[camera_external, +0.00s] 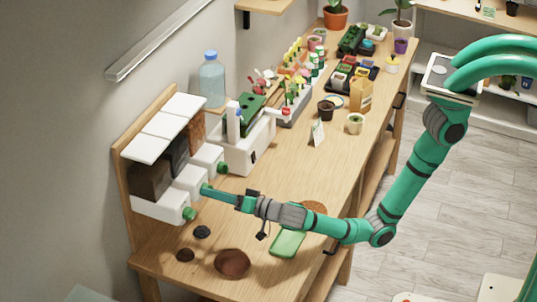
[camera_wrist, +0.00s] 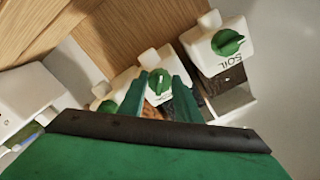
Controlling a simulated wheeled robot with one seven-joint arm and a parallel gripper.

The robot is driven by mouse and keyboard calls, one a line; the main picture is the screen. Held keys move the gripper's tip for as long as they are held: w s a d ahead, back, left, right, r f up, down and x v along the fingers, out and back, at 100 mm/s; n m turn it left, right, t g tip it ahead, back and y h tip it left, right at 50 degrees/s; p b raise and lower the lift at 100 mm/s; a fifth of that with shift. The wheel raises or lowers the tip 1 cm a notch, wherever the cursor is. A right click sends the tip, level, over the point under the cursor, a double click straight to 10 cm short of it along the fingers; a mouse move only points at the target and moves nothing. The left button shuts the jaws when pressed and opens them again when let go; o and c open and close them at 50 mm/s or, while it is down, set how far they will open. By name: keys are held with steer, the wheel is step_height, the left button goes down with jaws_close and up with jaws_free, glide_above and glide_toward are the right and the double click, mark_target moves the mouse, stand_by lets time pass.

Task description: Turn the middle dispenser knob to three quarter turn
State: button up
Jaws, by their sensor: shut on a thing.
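The dispenser (camera_external: 172,196) is a wooden-backed rack with three white units, each with a green knob. The middle knob (camera_wrist: 160,82) lies between the two green fingers of my gripper (camera_wrist: 161,98) in the wrist view. A short white mark shows on its face. The SOIL unit's knob (camera_wrist: 227,42) is to its right and another green knob (camera_wrist: 106,107) is to its left, partly hidden by a finger. In the external view my gripper (camera_external: 206,190) reaches the middle unit from the right and is shut on its knob, which it hides there.
Dark patches (camera_external: 202,232), a brown dish (camera_external: 232,262) and a green tray (camera_external: 288,243) lie on the table below my arm. A white unit with a green top (camera_external: 246,135) and a water bottle (camera_external: 211,80) stand behind the dispenser. Plants and pots crowd the far end.

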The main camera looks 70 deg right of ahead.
steer(key=shift+m, duration=4.6)
steer(key=o, duration=1)
steer(key=shift+r, duration=0.1)
steer(key=s, duration=1.1)
steer(key=shift+w, duration=0.1)
